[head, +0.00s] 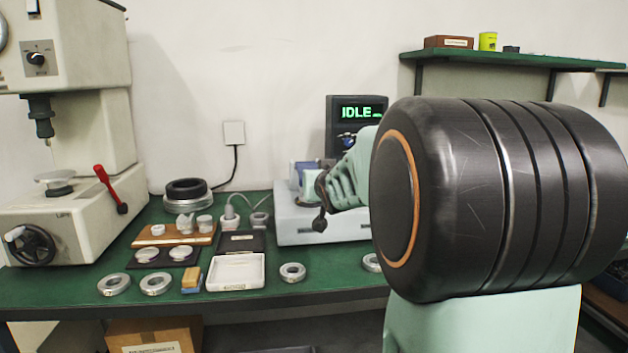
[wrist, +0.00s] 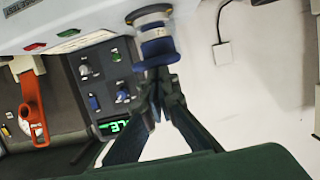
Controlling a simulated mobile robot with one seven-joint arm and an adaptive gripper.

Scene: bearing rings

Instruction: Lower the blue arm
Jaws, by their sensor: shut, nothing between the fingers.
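In the wrist view, a blue-ended cylindrical part (wrist: 157,48) with pale and metal bands sticks out from a white housing; it may belong to the blue arm, but I cannot tell its full shape. My gripper (wrist: 160,82) is shut and empty, its fingertips right at the blue end; I cannot tell whether they touch. In the head view, a pale blue block (head: 303,172) sits on the white bench instrument (head: 293,222), partly hidden by my wrist. A display (head: 358,113) behind it reads IDLE.
My own arm covers the right of the head view. A press with a red lever (head: 108,187) stands at the left. In the wrist view, an orange-red handle (wrist: 33,100) is at the left.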

